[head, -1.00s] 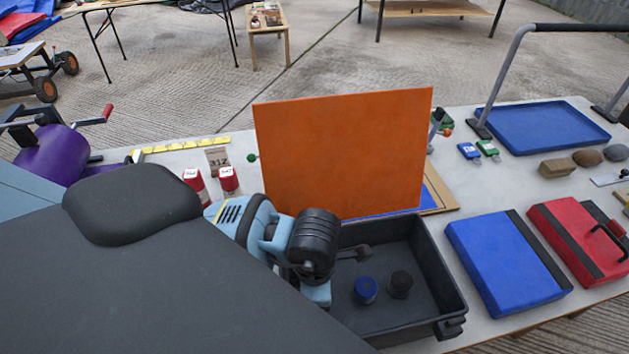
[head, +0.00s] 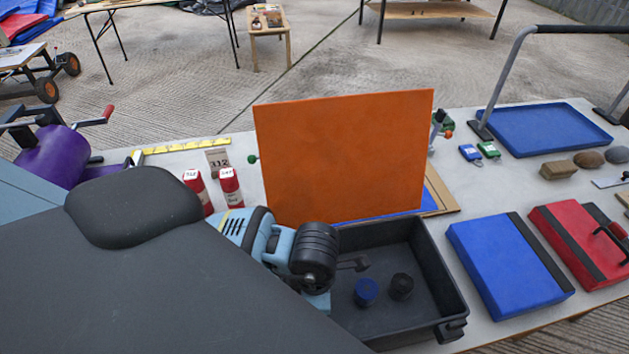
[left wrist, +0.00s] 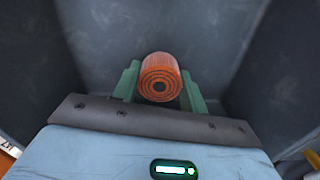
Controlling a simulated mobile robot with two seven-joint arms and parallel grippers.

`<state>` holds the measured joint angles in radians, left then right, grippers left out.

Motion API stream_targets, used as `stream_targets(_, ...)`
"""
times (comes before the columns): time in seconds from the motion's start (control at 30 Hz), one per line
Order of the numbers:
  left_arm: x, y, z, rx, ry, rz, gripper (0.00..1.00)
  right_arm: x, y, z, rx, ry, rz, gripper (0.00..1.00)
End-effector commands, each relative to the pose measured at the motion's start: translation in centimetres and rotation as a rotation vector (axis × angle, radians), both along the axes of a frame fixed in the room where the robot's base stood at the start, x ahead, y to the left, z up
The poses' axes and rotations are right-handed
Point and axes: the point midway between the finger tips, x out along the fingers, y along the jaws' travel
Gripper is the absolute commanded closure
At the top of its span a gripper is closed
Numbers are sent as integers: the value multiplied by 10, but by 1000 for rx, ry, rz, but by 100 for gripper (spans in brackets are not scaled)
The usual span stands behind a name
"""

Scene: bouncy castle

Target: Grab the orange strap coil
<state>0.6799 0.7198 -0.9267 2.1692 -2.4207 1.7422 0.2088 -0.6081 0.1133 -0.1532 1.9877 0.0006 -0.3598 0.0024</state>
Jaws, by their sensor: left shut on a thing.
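The orange strap coil (left wrist: 160,78) shows in the left wrist view, its spiral end facing the camera. My left gripper (left wrist: 160,86) has its green fingers on both sides of the coil, shut on it, inside a dark grey bin. In the head view my left wrist is over the left part of the dark bin (head: 447,275); the arm hides the fingers and the orange coil there. A blue coil (head: 366,291) and a black coil (head: 402,286) lie on the bin floor to the right of my wrist. My right gripper is not in view.
An orange panel (head: 345,155) stands upright just behind the bin. Two red cans (head: 230,187) stand behind my left arm. A blue case (head: 510,262) and a red case (head: 580,245) lie right of the bin. A blue tray (head: 550,128) is at the back right.

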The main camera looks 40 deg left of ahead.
Motion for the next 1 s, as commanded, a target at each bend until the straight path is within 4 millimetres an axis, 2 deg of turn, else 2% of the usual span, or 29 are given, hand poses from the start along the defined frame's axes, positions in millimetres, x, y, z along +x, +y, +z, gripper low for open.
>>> stream_targets(0.13,1,0,3,-1,-2,0,81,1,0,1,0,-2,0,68)
stream_targets(0.23,1,0,12,-3,-5,0,81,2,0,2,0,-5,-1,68)
stream_targets(0.5,2,-1,63,-3,-8,-1,81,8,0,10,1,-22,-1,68)
stream_targets(0.7,1,0,91,-2,-6,0,81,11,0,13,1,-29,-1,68)
stream_targets(1.0,0,0,101,-1,-1,-4,81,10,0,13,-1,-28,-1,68)
